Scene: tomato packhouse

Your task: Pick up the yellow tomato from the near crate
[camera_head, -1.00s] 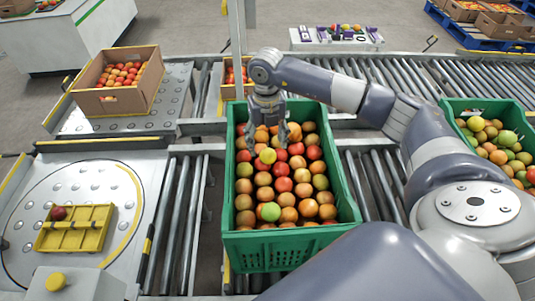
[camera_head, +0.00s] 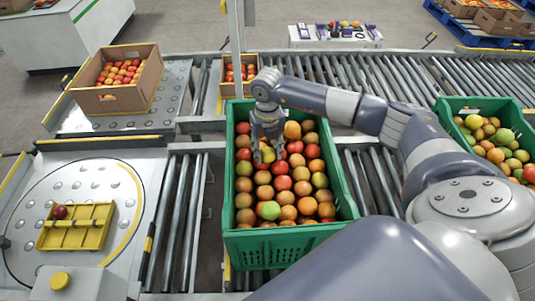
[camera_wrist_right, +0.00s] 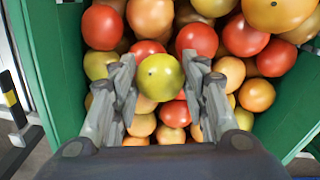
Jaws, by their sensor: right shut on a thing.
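The near green crate (camera_head: 290,240) is full of red, orange and yellow-green tomatoes. My right gripper (camera_head: 267,158) reaches down into it from above, toward its far left part. The yellow tomato (camera_head: 268,155) shows between its fingers. In the right wrist view the yellow tomato (camera_wrist_right: 160,77) sits between the two fingers of my right gripper (camera_wrist_right: 160,82), which is shut on it. It is still among the other tomatoes, and I cannot tell whether it is lifted. My left gripper is not in view.
A second green crate of tomatoes (camera_head: 441,122) stands at the right. A cardboard box of tomatoes (camera_head: 115,100) stands at the back left. A yellow tray (camera_head: 75,238) with one dark red tomato lies on the round plate at the left. The crate walls surround my right gripper.

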